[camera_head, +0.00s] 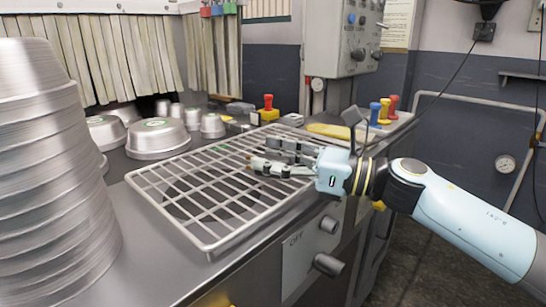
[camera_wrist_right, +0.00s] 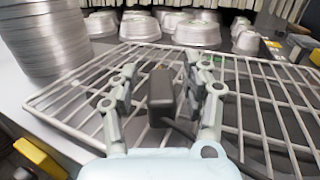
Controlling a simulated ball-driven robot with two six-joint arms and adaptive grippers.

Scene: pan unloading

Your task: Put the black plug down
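The black plug (camera_wrist_right: 160,90) shows in the right wrist view, over the wire rack (camera_wrist_right: 75,97), with a dark cable running from its near end toward the lower right. My right gripper (camera_wrist_right: 160,66) is open, with one finger on each side of the plug and a visible gap on both sides. I cannot tell whether the plug rests fully on the wires. In the head view my right gripper (camera_head: 262,157) is low over the right part of the rack (camera_head: 152,196), and its fingers mostly hide the plug. My left gripper is not in view.
A tall stack of metal pans (camera_head: 50,170) stands at the left. Upturned pans (camera_head: 157,138) lie behind the rack. A red push button (camera_head: 268,108) and a control box (camera_head: 340,40) are at the back. The rack's left part is clear.

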